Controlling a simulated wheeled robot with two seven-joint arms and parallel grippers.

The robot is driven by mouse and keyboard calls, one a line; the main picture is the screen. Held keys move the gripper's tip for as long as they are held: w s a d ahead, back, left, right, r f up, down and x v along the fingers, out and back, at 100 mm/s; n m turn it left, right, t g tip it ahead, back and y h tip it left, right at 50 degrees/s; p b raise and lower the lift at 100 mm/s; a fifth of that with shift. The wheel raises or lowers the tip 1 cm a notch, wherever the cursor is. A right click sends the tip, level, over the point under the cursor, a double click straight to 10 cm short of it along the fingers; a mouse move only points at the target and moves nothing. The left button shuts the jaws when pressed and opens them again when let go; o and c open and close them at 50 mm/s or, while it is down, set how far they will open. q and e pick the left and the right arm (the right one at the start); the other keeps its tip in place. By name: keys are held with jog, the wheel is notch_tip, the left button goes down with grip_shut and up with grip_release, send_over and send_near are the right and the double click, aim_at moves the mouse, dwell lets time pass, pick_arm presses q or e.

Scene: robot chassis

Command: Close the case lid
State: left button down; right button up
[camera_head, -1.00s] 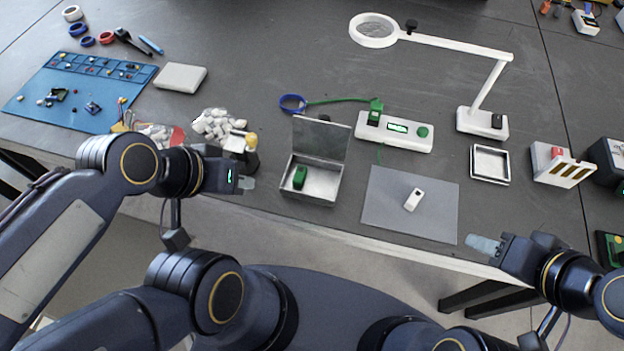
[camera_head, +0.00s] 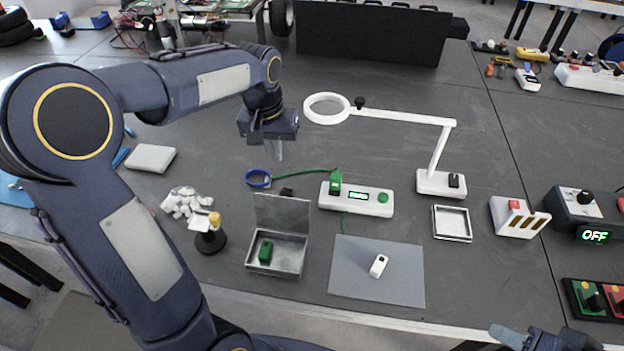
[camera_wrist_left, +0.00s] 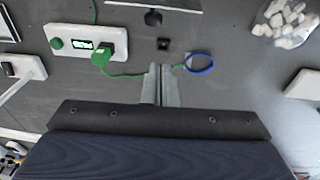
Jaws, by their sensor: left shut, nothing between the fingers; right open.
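The metal case (camera_head: 296,262) sits on the table with its lid (camera_head: 281,213) standing up at its back edge. A green block (camera_head: 265,251) lies inside the case. My left gripper (camera_head: 278,151) is shut and empty, pointing down over the table behind the lid, apart from it. In the left wrist view the shut fingers (camera_wrist_left: 161,85) hang over bare table near a blue ring. My right gripper (camera_head: 507,337) is at the bottom right edge, partly cut off, open and far from the case.
A white device (camera_head: 360,200) with a green plug and cable stands right of the lid. A blue ring (camera_head: 258,179) lies behind it. A yellow-topped holder (camera_head: 210,237) stands left of the case. A grey mat (camera_head: 348,283) lies to the right. A magnifier lamp (camera_head: 327,108) stands behind.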

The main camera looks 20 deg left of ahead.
aim_at(284, 210)
pick_arm(q)
jog(key=w+f, duration=0.4)
jog(key=f, duration=0.7)
jog(key=s, duration=0.1)
jog(key=s+d+p, duration=0.1)
jog(key=s+r, duration=0.1)
jog(key=s, duration=0.1)
jog(key=shift+d, duration=0.3)
pick_arm(e)
jog(key=shift+s+d+r, duration=0.1)
jog(key=shift+d+r, duration=0.3)
jog(key=shift+r, duration=0.35)
pick_arm(q)
jog(key=shift+s, duration=0.1)
pick_arm(e)
jog(key=shift+f, duration=0.15)
